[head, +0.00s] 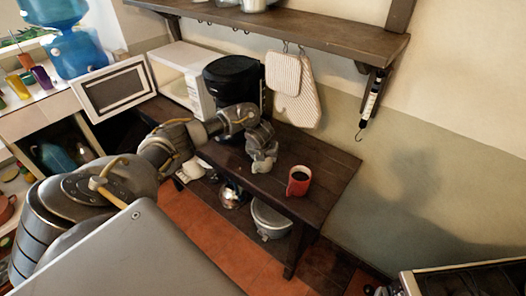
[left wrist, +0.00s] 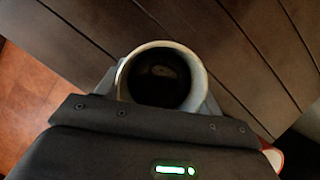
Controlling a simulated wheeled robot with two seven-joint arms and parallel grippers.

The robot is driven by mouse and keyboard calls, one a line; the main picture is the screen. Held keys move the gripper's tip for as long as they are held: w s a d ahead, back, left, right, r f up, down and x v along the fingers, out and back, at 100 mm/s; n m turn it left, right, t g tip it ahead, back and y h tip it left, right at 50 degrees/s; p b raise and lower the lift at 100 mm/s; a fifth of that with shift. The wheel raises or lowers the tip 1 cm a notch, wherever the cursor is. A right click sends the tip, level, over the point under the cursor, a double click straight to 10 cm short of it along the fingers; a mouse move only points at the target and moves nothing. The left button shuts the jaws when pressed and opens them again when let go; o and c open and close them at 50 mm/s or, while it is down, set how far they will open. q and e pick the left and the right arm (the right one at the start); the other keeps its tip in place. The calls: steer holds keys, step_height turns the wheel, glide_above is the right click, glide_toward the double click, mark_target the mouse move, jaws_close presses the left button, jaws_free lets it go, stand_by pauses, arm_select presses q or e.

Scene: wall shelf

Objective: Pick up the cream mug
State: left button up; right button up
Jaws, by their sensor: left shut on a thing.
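The cream mug (left wrist: 163,75) is seen from above in the left wrist view, with a pale rim and dark inside. My left gripper (head: 264,164) is shut on it, with a grey finger on each side of the mug. In the head view the gripper is over the dark wooden table, and the mug is largely hidden by it; I cannot tell whether it touches the table. My right gripper is not in view.
A black coffee maker (head: 232,80) and an open white microwave (head: 182,78) are behind. Oven mitts (head: 293,88) hang from the wall shelf (head: 310,35).

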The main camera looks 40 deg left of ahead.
arm_select(q)
steer(key=shift+r, duration=0.2)
steer(key=shift+w+r, duration=0.1)
steer(key=shift+r, duration=0.95)
steer(key=s+d+r+p, duration=0.6)
steer(key=s+r, duration=0.4)
steer(key=s, duration=0.2)
steer(key=shift+s+r+p, duration=0.25)
steer(key=shift+r+p, duration=0.05)
steer(key=shift+p, duration=0.4)
steer(key=shift+s+d, duration=0.1)
steer(key=shift+d, duration=0.05)
